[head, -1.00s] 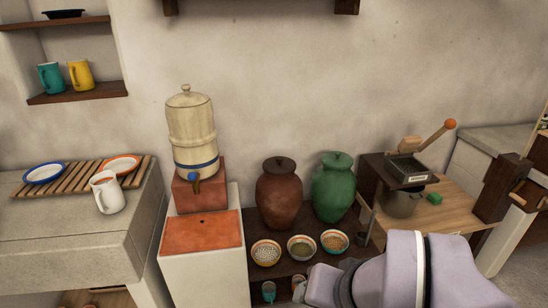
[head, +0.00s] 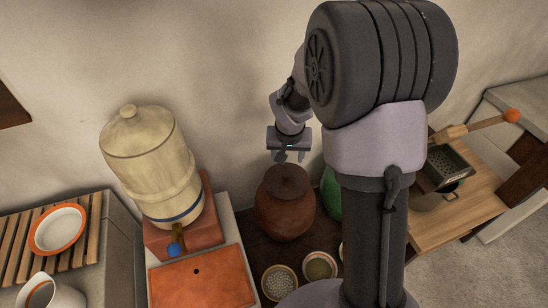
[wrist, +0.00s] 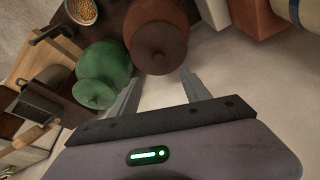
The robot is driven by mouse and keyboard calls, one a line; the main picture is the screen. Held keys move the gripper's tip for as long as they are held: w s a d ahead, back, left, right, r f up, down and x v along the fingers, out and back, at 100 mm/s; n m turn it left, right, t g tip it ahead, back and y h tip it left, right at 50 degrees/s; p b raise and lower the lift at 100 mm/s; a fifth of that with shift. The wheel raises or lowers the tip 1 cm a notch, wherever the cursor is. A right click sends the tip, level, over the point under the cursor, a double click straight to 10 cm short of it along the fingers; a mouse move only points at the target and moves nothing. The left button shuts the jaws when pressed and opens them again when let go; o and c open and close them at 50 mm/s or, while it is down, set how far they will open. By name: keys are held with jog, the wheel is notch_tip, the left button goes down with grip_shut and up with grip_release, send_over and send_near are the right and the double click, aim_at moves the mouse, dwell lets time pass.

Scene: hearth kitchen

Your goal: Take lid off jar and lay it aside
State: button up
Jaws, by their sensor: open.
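The brown jar (head: 284,216) stands on a dark low shelf by the wall, with its dark brown lid (head: 287,182) on top; the jar (wrist: 143,20) and lid (wrist: 160,47) also show in the wrist view. A green jar (head: 331,192) with a green lid (wrist: 95,92) stands beside it, mostly hidden behind my arm in the head view. My gripper (head: 290,156) is open and empty, just above the brown jar's lid. In the wrist view my gripper's fingertips (wrist: 158,80) are apart, near the lid's edge, with nothing between them.
A cream dispenser (head: 155,170) with a blue-tipped tap stands close to the left of the brown jar. Bowls (head: 279,282) of dry goods sit in front. A wooden table (head: 455,215) with a grater-topped pot (head: 440,190) is at the right.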

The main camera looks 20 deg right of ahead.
jog(key=b, duration=0.3)
send_over(287, 174)
jog(key=s+a, duration=0.1)
jog(key=s, duration=0.2)
notch_tip(287, 174, down, 10)
jog(key=shift+w, duration=0.1)
jog(key=b+x, duration=0.1)
jog(key=x, duration=0.1)
jog(key=w+b+x, duration=0.1)
jog(key=x, duration=0.2)
jog(key=shift+d, duration=0.15)
jog(key=shift+r, duration=0.1)
grip_shut()
